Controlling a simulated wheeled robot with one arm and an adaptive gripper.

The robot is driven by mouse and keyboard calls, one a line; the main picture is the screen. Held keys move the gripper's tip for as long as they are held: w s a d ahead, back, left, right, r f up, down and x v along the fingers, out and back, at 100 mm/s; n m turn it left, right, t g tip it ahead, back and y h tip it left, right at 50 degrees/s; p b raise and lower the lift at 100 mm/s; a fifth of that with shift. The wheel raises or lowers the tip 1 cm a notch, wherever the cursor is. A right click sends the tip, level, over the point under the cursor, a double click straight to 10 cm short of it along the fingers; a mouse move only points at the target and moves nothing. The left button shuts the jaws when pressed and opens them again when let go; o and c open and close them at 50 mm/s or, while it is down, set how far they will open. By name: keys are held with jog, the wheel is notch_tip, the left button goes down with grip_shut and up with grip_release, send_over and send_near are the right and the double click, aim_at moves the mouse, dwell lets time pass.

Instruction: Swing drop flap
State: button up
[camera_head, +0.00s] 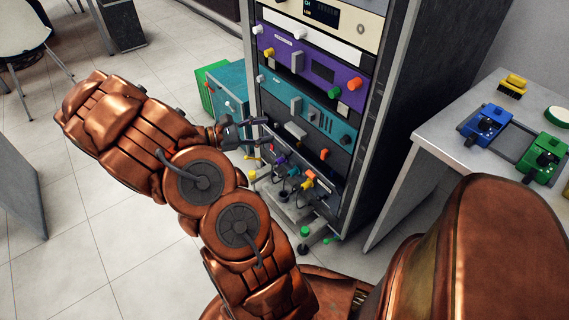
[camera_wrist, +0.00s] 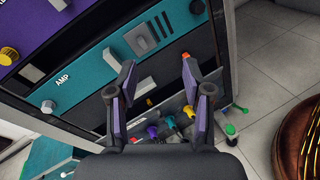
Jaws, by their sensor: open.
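An equipment rack (camera_head: 390,110) stands at the centre of the head view with stacked cream, purple, teal and dark panels. I cannot tell for sure which part is the drop flap. A dark panel (camera_head: 325,155) lies below the teal panel (camera_head: 325,118). My gripper (camera_head: 266,130) is at the rack's left front edge, near the teal and dark panels. In the wrist view my gripper (camera_wrist: 157,66) is open, with nothing held between its fingers. The teal panel (camera_wrist: 85,85), marked AMP, is behind and left of the fingers, which partly hide the dark panel (camera_wrist: 160,70).
Coloured plugs and cables (camera_head: 300,180) crowd the rack's lower part. A green and teal box (camera_head: 222,85) stands left of the rack. A table (camera_head: 460,140) with blue and green devices is at the right. Tiled floor (camera_head: 120,230) at the left is clear.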

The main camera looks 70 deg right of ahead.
jog(key=w+d+f+n+h+b, duration=0.2)
jog(key=d+f+n+h+b, duration=0.25)
jog(key=f, duration=0.95)
jog(key=n+t+b, duration=0.3)
jog(key=b, duration=0.1)
send_near(284, 156)
jog(key=x, duration=0.3)
jog(key=shift+b+x, duration=0.95)
jog(key=shift+x, duration=2.8)
jog(key=shift+c, duration=0.4)
grip_shut()
